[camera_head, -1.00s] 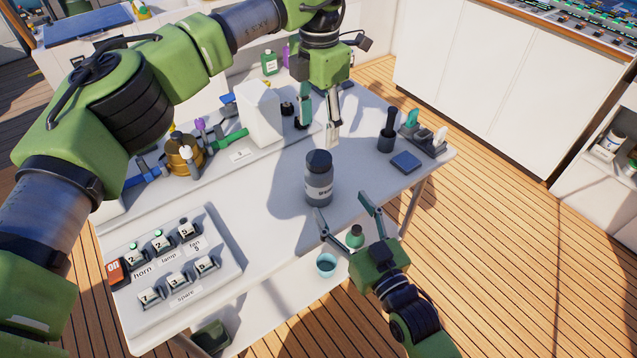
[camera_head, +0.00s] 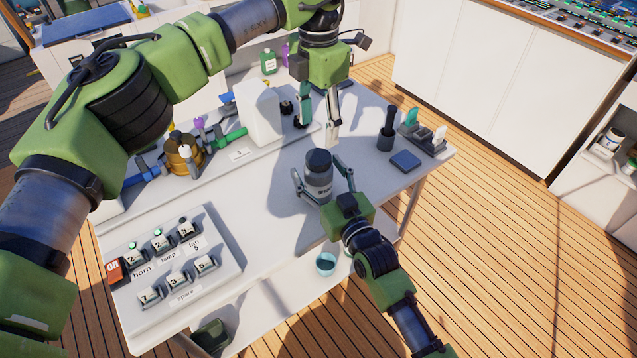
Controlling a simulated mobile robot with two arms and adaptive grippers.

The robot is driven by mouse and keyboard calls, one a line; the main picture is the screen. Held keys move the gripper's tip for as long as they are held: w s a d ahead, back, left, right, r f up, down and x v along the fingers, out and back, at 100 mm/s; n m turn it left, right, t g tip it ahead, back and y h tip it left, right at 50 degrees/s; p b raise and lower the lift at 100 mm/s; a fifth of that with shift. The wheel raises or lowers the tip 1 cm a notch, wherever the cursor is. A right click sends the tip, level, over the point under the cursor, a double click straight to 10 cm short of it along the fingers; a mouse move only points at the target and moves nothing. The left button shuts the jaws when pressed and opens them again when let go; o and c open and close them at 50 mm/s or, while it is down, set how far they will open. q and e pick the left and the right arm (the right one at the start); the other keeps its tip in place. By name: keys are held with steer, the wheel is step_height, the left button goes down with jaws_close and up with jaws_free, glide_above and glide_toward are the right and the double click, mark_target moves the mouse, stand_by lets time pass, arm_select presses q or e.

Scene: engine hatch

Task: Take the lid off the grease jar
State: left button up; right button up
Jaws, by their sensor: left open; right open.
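The grease jar (camera_head: 319,182) is a grey jar with a white label, upright near the front edge of the white table. Its dark lid (camera_head: 318,159) is on top. My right gripper (camera_head: 321,177) is open, with one finger on each side of the jar's body; I cannot tell whether they touch it. My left gripper (camera_head: 319,118) is open, pointing down above and behind the lid, apart from it.
A switch panel (camera_head: 218,255) lies at the table's left. A white block (camera_head: 262,112) and a brass fitting with valves (camera_head: 183,155) stand behind. A light-blue cup (camera_head: 326,264) sits below the table's front edge.

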mark_target(318, 156)
jaws_close()
arm_select(q)
steer(key=m, duration=0.6)
steer(key=shift+m, duration=0.3)
steer(key=m, duration=1)
steer(key=shift+m, duration=0.3)
steer(key=m, duration=0.5)
arm_select(e)
steer(key=shift+f, duration=0.1)
arm_select(q)
steer(key=shift+f, duration=4)
steer(key=shift+c, duration=0.4)
